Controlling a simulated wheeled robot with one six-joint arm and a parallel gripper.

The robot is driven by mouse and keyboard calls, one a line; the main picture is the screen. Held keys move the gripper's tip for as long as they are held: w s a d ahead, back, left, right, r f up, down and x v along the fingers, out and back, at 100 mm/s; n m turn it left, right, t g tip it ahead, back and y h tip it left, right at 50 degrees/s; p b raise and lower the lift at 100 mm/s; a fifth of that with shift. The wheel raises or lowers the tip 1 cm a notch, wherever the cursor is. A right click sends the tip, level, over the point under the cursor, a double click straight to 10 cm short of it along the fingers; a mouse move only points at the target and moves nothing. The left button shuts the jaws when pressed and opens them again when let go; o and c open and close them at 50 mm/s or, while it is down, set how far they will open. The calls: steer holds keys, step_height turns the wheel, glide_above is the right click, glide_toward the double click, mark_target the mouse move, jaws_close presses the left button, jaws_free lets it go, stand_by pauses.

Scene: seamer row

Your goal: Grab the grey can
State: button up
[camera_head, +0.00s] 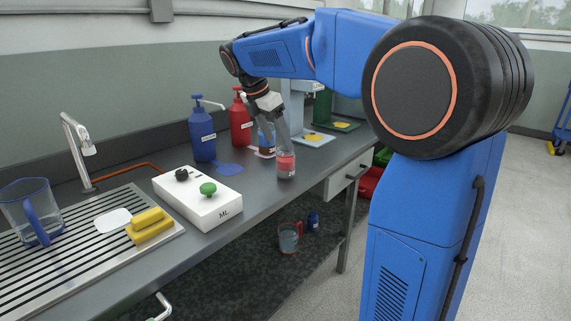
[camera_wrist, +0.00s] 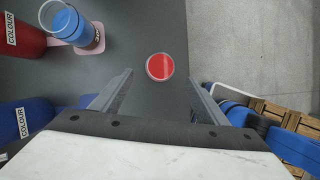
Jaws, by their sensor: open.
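A small can (camera_head: 286,168), greyish with a red band, stands upright on the bench near its front edge, below my gripper (camera_head: 281,138). In the wrist view its round top (camera_wrist: 159,67) shows a red surface inside a pale grey rim. It lies ahead of and between the two fingers of my gripper (camera_wrist: 161,78), which are spread wide apart. I see nothing held between them. In the head view the fingers overlap the upper part of the can, and I cannot tell how much height separates them.
A blue bottle (camera_head: 201,134) and a white ML box (camera_head: 198,197) are left. A jug (camera_head: 34,212) stands on the draining board. The bench's front edge is close right of the can.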

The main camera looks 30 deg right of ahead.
mark_target(286, 162)
steer(key=x, duration=1)
steer(key=shift+f, duration=0.25)
steer(key=c, duration=1.3)
